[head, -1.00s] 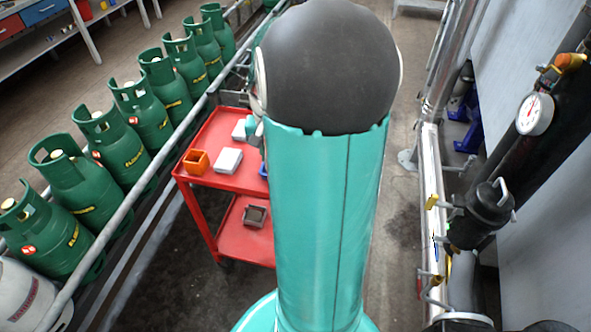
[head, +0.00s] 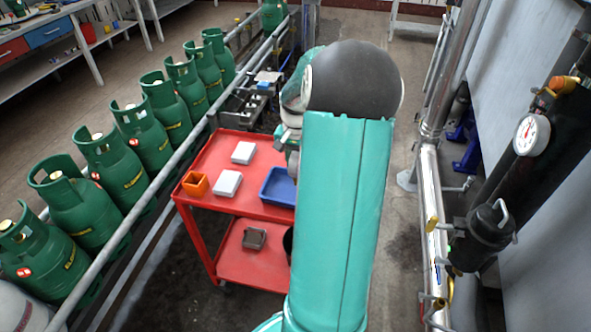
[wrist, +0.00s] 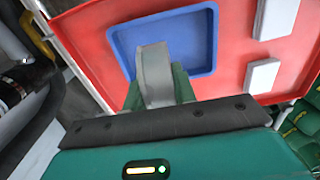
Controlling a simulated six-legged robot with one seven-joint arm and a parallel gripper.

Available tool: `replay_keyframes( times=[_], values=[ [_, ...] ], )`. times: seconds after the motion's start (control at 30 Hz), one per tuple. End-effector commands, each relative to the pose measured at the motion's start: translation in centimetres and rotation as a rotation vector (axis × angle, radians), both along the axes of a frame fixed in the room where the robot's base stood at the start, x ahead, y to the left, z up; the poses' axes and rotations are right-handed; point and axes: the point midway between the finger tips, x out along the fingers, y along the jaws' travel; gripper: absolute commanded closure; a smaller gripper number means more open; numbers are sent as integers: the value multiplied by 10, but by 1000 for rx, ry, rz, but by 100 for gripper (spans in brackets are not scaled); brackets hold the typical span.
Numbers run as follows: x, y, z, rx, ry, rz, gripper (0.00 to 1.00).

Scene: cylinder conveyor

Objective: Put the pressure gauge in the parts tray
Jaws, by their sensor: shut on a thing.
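My gripper (wrist: 158,92) is shut on a grey, rounded thing, taken to be the pressure gauge (wrist: 155,70). It shows edge-on, so its dial face is hidden. In the wrist view the gauge overlaps the blue parts tray (wrist: 122,50), whose visible floor is bare; the height between them is hard to tell. In the head view the blue tray (head: 272,190) lies on the red cart's top, partly behind my arm.
The red cart (head: 215,155) also carries two white boxes (head: 228,183) and an orange bin (head: 196,184). A grey box (head: 254,238) sits on its lower shelf. Green gas cylinders (head: 125,165) line the left rail. A dial gauge (head: 531,135) is mounted on piping at right.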

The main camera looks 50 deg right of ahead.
Motion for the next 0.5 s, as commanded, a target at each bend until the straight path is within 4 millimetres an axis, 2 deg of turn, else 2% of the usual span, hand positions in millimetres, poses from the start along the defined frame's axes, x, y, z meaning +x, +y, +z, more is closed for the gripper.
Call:
replay_keyframes(
  times=[0.1,0.2,0.33,0.5],
  values=[
    [8,-10,-16,1,-1,0,100],
    [12,-14,-22,-1,-1,1,100],
    [16,-19,-30,0,-1,0,100],
    [15,-18,-55,2,1,0,100]
  ],
)
